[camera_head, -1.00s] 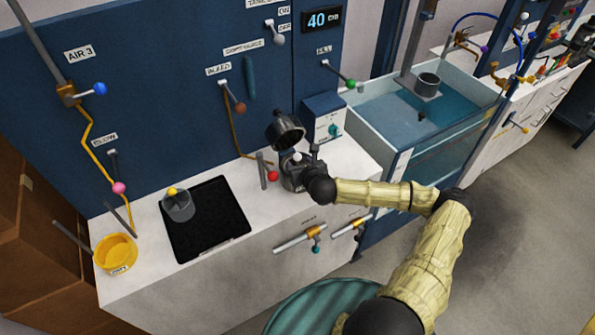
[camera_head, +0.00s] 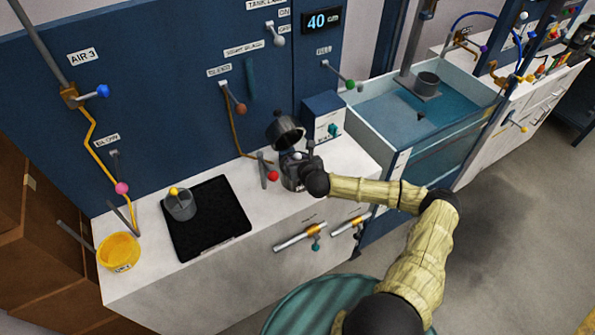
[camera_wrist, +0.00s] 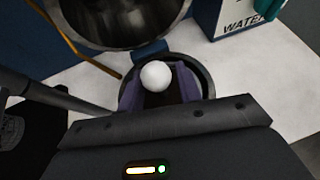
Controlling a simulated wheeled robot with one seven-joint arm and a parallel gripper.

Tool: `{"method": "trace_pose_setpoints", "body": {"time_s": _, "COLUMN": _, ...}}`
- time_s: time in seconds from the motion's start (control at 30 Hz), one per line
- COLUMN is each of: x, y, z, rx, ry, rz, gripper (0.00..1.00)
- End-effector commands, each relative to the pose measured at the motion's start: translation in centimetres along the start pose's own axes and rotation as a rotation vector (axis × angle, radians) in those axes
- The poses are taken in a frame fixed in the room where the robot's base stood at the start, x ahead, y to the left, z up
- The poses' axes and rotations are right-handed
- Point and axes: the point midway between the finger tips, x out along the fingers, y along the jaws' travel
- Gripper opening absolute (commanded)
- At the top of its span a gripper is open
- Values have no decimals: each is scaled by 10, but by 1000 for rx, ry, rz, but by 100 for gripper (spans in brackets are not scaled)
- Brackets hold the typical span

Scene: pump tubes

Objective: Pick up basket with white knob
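The round white knob (camera_wrist: 156,75) stands in the open dark pot (camera_wrist: 206,78) in the wrist view. The basket body under it is mostly hidden by my gripper. My gripper (camera_wrist: 160,82) has its two purple fingers on either side of the knob, with a dark gap between them, so it looks open. In the head view my gripper (camera_head: 300,160) is at the pot on the white counter, and its fingers are too small to read there.
The pot's raised round lid (camera_head: 286,132) stands just behind my gripper. A red-knobbed lever (camera_head: 273,175) is close on the left. A grey basket with a yellow knob (camera_head: 180,205) sits on a black mat (camera_head: 220,228). A water box (camera_wrist: 235,17) is behind right.

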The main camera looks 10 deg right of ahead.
Motion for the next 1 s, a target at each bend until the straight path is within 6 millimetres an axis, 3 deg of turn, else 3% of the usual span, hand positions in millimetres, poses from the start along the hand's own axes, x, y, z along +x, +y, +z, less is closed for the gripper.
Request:
{"method": "trace_pose_setpoints", "body": {"time_s": 0.03, "x": 0, "y": 0, "z": 0, "rx": 0, "ry": 0, "rz": 0, "gripper": 24}}
{"method": "trace_pose_setpoints", "body": {"time_s": 0.17, "x": 0, "y": 0, "z": 0, "rx": 0, "ry": 0, "rz": 0, "gripper": 0}}
{"method": "trace_pose_setpoints", "body": {"time_s": 0.67, "x": -5, "y": 2, "z": 8, "rx": -2, "ry": -1, "rz": 3, "gripper": 0}}
{"method": "trace_pose_setpoints", "body": {"time_s": 1.0, "x": -30, "y": 8, "z": 54, "rx": -7, "ry": -2, "rz": 12, "gripper": 0}}
